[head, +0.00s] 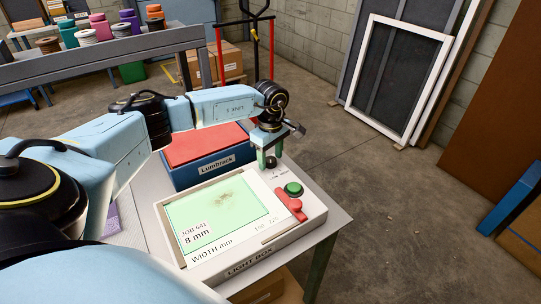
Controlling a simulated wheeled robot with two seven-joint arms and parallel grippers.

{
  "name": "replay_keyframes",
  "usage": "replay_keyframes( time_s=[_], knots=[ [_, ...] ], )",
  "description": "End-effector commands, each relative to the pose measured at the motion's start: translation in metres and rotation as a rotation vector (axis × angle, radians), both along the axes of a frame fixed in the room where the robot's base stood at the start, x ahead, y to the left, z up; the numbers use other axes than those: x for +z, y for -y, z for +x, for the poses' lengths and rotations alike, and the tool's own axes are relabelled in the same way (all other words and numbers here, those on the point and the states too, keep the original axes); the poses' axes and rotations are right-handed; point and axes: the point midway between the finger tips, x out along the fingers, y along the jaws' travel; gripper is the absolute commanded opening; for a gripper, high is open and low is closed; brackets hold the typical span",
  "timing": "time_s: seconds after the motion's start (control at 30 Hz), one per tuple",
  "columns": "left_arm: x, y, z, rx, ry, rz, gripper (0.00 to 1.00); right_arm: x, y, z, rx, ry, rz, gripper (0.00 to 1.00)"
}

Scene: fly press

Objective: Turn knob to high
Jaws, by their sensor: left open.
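The light box (252,253) lies on the table, with a lit green panel (225,208) reading "JOB 641 8 mm". A small dark knob (271,163) is at its far right corner, with small print beside it that I cannot read. My left gripper (270,157) points down over the knob, its greenish fingers open and apart. The fingers appear to be at either side of the knob, but I cannot tell whether they touch it. The knob's pointer cannot be made out. My right gripper is out of view.
A green button (293,188) and a red lever-like part (290,205) are on the box's right side. Open floor lies right of the table.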

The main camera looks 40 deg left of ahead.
Motion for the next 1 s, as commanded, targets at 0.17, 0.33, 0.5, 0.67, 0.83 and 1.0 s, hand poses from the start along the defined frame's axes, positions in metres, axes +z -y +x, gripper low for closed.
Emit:
replay_keyframes(
  time_s=[0.17, 0.33, 0.5, 0.67, 0.83, 1.0],
  knots=[
    [0.0002, 0.0001, -0.0001, 0.000, 0.000, 0.000, 0.40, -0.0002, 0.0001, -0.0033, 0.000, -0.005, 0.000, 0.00],
    [0.0004, 0.0001, -0.0001, 0.000, 0.000, 0.000, 0.18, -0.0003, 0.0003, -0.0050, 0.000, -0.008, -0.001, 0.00],
    [0.0005, 0.0000, 0.0000, 0.002, 0.000, 0.000, 0.09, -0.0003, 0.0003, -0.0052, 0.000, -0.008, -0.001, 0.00],
    [0.0008, 0.0000, 0.0000, 0.024, 0.000, 0.000, 0.09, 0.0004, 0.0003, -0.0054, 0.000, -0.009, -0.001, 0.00],
    [0.0012, 0.0000, 0.0001, 0.095, 0.000, 0.000, 0.09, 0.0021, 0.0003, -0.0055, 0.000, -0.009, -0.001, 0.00],
    [0.0016, 0.0001, 0.0003, 0.218, 0.000, 0.000, 0.09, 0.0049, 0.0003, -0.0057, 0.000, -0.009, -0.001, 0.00]
  ],
)
